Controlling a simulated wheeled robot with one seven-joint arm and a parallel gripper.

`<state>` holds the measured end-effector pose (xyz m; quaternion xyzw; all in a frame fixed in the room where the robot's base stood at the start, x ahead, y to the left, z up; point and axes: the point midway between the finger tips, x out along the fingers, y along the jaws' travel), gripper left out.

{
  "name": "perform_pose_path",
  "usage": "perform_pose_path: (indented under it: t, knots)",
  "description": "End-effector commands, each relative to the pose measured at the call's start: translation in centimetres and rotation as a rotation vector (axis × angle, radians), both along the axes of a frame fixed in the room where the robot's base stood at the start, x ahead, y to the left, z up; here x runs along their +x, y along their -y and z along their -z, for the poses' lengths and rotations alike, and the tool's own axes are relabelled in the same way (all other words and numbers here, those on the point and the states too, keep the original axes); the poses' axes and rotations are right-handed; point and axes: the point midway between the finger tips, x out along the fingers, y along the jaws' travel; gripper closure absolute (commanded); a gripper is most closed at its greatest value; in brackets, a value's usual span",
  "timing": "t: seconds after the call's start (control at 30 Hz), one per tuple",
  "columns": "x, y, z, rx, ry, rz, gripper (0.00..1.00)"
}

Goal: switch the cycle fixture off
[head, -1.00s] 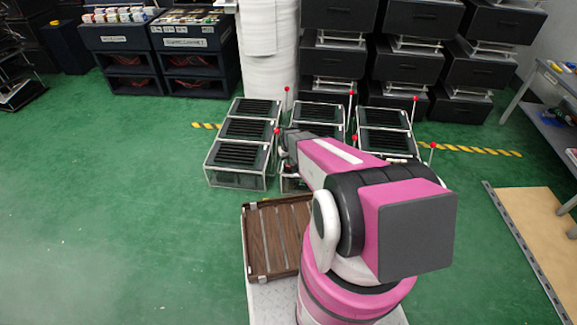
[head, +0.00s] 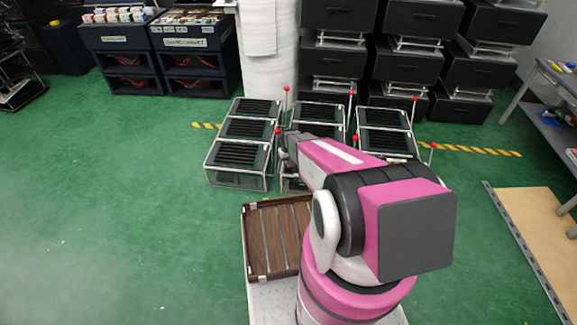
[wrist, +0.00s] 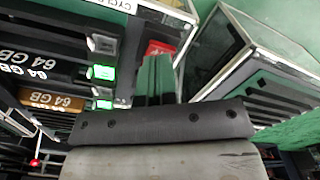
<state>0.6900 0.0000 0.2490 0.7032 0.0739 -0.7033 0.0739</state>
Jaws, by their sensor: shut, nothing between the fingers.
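The cycle fixture shows in the wrist view, with a white label reading "CYCL" (wrist: 122,4), cut off at the top edge. Dark modules marked "64 GB" and small green-lit displays (wrist: 102,73) sit below the label. My gripper (wrist: 157,62) is shut and empty, close beside the fixture's right side. A red part (wrist: 158,48) shows just behind the fingertips; I cannot tell whether they touch it. In the head view my gripper (head: 284,150) is at the front row of fixtures, near a lever with a red knob (head: 277,131). My arm hides much of the middle front fixture.
Several glass-sided fixtures stand in rows, including front left (head: 236,163) and right (head: 384,120). Other red-knobbed levers (head: 351,91) rise between them. Another fixture (wrist: 255,60) is close on the right in the wrist view. Green floor is open at left.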

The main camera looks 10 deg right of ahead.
Motion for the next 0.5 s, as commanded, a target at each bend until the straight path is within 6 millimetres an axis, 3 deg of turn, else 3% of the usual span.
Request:
perform_pose_path:
  t: [0.5]
  knots:
    - [0.03,0.0,0.68,0.0,0.0,0.0,1.0]
